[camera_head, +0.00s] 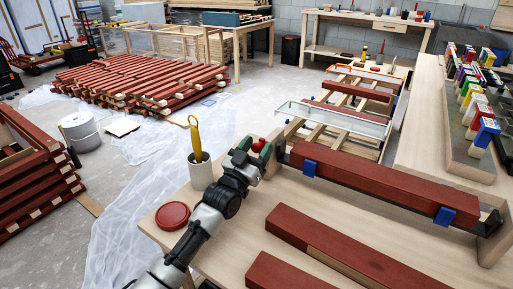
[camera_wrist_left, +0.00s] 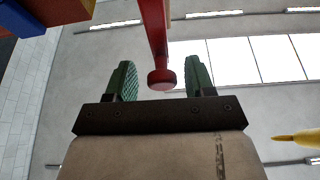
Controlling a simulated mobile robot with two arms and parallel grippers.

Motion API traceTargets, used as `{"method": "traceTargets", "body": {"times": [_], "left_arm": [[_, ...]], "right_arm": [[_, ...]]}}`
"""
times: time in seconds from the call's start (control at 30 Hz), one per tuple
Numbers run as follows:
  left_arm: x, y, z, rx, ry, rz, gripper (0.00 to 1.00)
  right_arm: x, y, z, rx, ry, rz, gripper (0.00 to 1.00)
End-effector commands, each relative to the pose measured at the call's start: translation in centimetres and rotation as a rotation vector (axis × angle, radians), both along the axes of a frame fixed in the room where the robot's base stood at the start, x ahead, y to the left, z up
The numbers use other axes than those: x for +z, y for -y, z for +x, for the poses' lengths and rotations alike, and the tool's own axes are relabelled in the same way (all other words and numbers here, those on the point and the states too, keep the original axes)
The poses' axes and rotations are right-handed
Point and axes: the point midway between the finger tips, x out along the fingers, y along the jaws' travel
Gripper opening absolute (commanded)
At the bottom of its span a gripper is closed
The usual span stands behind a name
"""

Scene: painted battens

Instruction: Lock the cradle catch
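My left gripper (camera_head: 256,148) is at the left end of the cradle (camera_head: 279,149), its green-padded fingers spread on either side of a red knob (camera_head: 259,144). In the left wrist view, the open gripper (camera_wrist_left: 160,78) has the red rod and round knob (camera_wrist_left: 161,80), apparently the catch handle, between its fingers, with a gap on both sides. A red batten (camera_head: 375,184) lies along the cradle, with blue blocks (camera_head: 310,167) near its ends. The catch's latching part is hidden, so I cannot tell whether it is locked. My right gripper is not in view.
A white cup (camera_head: 200,172) with a yellow-handled tool (camera_head: 195,135) stands close left of my left wrist. A red lid (camera_head: 173,216) lies on the bench (camera_head: 240,235). More red battens (camera_head: 335,250) lie in front of the cradle. Paint-coloured blocks (camera_head: 485,130) stand at right.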

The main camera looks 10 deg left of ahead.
Motion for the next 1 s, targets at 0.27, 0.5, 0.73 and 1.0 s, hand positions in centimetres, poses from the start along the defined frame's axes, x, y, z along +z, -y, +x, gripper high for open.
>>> {"method": "traceTargets", "body": {"times": [0.27,0.5,0.73,1.0], "left_arm": [[-0.4,-0.3,-0.6,0.0,-0.001,-0.001,0.54],[-0.5,-1.8,-4.8,0.0,-0.002,0.001,0.54],[-0.5,-3.5,-9.4,0.0,-0.001,0.0,0.54],[-0.5,-4.5,-12.1,0.0,0.0,-0.001,0.54]], "right_arm": [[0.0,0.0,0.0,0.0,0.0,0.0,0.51],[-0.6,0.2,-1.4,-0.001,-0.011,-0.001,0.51],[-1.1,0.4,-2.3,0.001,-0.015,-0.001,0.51],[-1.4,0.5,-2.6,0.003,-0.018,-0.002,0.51]]}}
